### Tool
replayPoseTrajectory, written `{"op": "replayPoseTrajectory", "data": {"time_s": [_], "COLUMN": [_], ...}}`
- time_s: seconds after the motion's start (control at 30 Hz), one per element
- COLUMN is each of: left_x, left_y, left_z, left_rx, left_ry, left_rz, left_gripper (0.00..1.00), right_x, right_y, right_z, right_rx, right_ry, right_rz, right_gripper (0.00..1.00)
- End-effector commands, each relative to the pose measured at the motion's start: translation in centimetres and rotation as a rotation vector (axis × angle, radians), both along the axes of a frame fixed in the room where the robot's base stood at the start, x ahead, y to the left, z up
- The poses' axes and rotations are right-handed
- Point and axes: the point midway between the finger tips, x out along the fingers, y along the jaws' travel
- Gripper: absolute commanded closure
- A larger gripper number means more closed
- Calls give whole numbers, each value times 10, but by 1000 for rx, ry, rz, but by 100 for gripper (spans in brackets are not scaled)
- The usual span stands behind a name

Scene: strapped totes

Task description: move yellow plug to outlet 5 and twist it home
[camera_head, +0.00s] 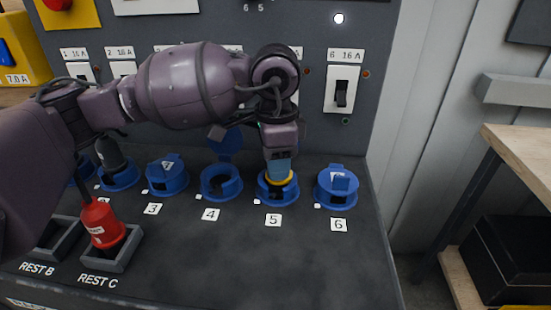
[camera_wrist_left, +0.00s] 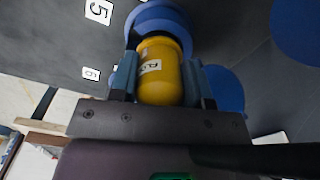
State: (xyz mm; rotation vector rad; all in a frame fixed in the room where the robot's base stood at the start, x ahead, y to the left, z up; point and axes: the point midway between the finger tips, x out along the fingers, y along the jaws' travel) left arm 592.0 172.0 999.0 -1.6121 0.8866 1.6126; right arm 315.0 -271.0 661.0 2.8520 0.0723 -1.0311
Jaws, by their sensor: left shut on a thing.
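My left gripper (camera_head: 279,168) points down over outlet 5 (camera_head: 264,198), a blue round socket with a white "5" label in front. It is shut on the yellow plug (camera_head: 290,181), whose yellow rim shows just below the fingers, within the outlet's ring. In the left wrist view the yellow plug (camera_wrist_left: 160,80) with a white tag sits between both fingers of the left gripper (camera_wrist_left: 160,85). Its far end meets the blue ring of outlet 5 (camera_wrist_left: 160,16). How deep it sits and how far it is turned cannot be told. My right gripper is not in view.
Outlet 4 (camera_head: 221,195) is empty with its lid up. Outlets 3 (camera_head: 167,180) and 6 (camera_head: 337,190) have lids down. A dark plug (camera_head: 112,155) stands at left. A red plug (camera_head: 100,220) rests in REST C. Switches (camera_head: 342,88) line the upright panel behind.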

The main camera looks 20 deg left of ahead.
Motion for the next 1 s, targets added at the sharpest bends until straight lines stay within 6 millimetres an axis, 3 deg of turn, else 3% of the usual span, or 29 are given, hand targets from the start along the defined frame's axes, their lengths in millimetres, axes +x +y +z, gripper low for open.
{"op": "replayPoseTrajectory", "data": {"time_s": [0.17, 1.0], "left_x": [0, 2], "left_y": [-1, -1], "left_z": [1, -2], "left_rx": [-3, -6], "left_ry": [-3, 2], "left_rz": [-1, -125], "left_gripper": [84, 83], "right_x": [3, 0], "right_y": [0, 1], "right_z": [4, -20], "right_rx": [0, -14], "right_ry": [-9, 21], "right_rz": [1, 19], "right_gripper": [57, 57]}}
